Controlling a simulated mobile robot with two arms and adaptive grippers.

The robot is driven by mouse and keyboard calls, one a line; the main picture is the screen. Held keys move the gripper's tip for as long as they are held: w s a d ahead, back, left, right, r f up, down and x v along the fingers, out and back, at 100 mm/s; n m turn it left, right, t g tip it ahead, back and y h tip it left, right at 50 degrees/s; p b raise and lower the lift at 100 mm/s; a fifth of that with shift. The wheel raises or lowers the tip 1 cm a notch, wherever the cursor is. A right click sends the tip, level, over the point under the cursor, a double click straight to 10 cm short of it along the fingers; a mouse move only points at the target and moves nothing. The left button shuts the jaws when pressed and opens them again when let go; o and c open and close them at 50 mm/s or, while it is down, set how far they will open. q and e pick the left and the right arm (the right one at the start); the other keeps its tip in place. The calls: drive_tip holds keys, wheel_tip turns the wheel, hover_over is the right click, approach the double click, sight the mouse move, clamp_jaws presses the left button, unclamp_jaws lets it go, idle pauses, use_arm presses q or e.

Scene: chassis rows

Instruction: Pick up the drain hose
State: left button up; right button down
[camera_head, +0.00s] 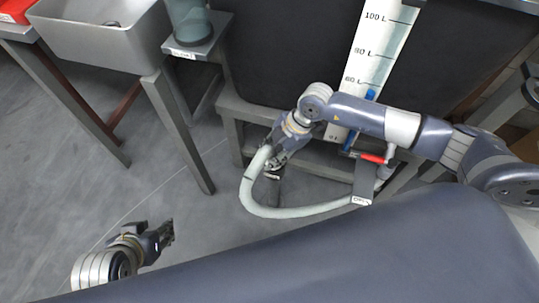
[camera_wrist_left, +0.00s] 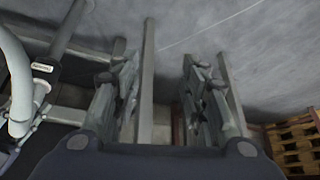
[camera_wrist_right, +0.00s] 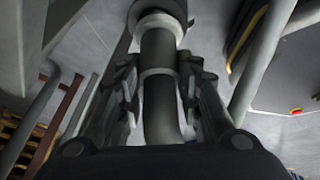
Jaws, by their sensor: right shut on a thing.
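The drain hose (camera_head: 297,211) is a pale grey-green tube. In the head view it hangs in a low loop from the valve with the red handle (camera_head: 373,158) at the right to my right gripper (camera_head: 274,152). My right gripper is shut on the hose near its free end, beside the grey stand. In the right wrist view the hose (camera_wrist_right: 160,95) runs between the two fingers. My left gripper (camera_head: 168,234) is low at the left over the floor, apart from the hose. In the left wrist view its fingers (camera_wrist_left: 160,95) stand apart with nothing between them.
A dark tank with a white level scale (camera_head: 376,50) stands on a grey metal frame (camera_head: 232,106) behind the hose. A metal sink (camera_head: 100,35) and a clear cylinder (camera_head: 190,22) are at upper left. The floor (camera_head: 70,170) at the left is clear.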

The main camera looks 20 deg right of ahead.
sight(272, 148)
use_arm(q)
drive_tip(key=shift+s, duration=0.1)
use_arm(e)
drive_tip(key=shift+r, duration=0.15)
drive_tip(key=shift+r+p, duration=0.4)
drive_tip(key=shift+r, duration=0.35)
drive_tip(key=shift+r+p, duration=0.4)
drive_tip(key=shift+r, duration=0.55)
use_arm(q)
drive_tip(key=s+f+g+p, duration=0.1)
drive_tip(key=s+f, duration=0.1)
drive_tip(key=s+a+f+g+p, duration=0.1)
drive_tip(key=f, duration=0.1)
drive_tip(key=shift+f+g+y+p, duration=0.1)
drive_tip(key=shift+g+y+p, duration=0.2)
drive_tip(key=shift+p, duration=0.05)
use_arm(e)
drive_tip(key=s+r, duration=0.1)
drive_tip(key=s, duration=1.5)
drive_tip(key=shift+r, duration=0.2)
use_arm(q)
drive_tip(key=shift+w, duration=0.1)
use_arm(e)
drive_tip(key=shift+r, duration=0.1)
